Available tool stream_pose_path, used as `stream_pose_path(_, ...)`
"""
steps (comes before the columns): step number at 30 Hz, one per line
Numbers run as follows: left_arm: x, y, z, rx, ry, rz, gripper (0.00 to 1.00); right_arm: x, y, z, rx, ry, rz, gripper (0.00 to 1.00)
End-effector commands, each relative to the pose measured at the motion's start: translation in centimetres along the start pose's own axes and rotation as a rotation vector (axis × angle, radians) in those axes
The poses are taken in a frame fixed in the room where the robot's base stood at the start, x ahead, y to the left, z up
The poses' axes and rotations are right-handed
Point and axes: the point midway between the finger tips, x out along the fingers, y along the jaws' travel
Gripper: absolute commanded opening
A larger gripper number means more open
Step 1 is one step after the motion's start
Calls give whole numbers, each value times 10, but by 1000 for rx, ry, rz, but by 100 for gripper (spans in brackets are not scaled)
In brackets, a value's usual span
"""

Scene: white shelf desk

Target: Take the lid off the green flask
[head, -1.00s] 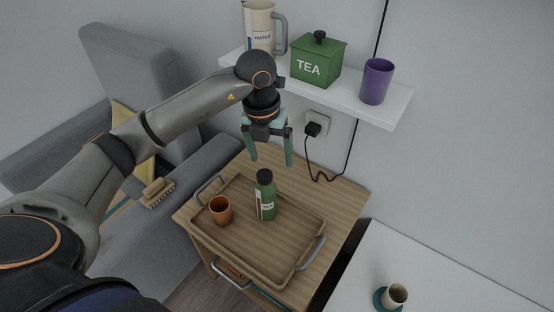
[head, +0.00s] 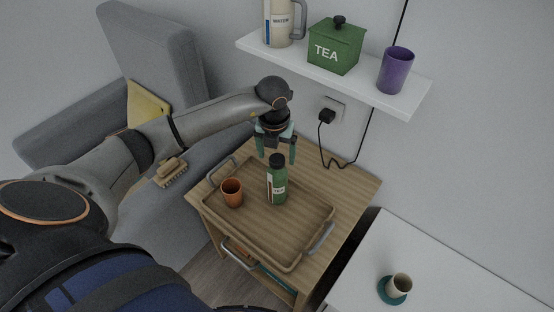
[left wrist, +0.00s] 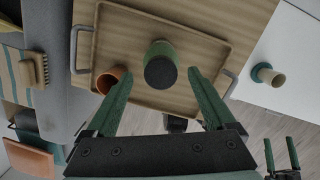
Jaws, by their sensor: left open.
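The green flask (head: 278,189) stands upright on the wooden tray, with its black lid (head: 277,160) on top and a label on its side. In the left wrist view the lid (left wrist: 160,72) is seen from above, ahead of and between the finger lines. My left gripper (head: 276,158) is open, its green fingers pointing down around or just behind the lid's height; the head view does not settle the depth. A small part of what may be my right gripper shows at the lower right of that view.
An orange cup (head: 232,194) stands on the tray (head: 290,262) left of the flask. The wall shelf (head: 335,70) holds a water jug (head: 279,22), a green TEA box (head: 335,47) and a purple cup (head: 396,70).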

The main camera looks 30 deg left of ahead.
Motion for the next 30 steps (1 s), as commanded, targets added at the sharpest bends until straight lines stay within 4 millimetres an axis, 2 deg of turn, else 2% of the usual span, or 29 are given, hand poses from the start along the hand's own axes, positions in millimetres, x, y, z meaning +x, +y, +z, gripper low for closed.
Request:
stream_pose_path(3, 9, -1, 0, 1, -1, -1, 88, 0, 0, 1, 0, -1, 1, 100)
stream_pose_path(10, 10, -1, 0, 2, -1, -1, 88, 0, 0, 1, 0, -1, 1, 100)
stream_pose_path(30, 10, 0, 0, 1, -1, -1, 13, 0, 0, 2, 1, -2, 0, 100)
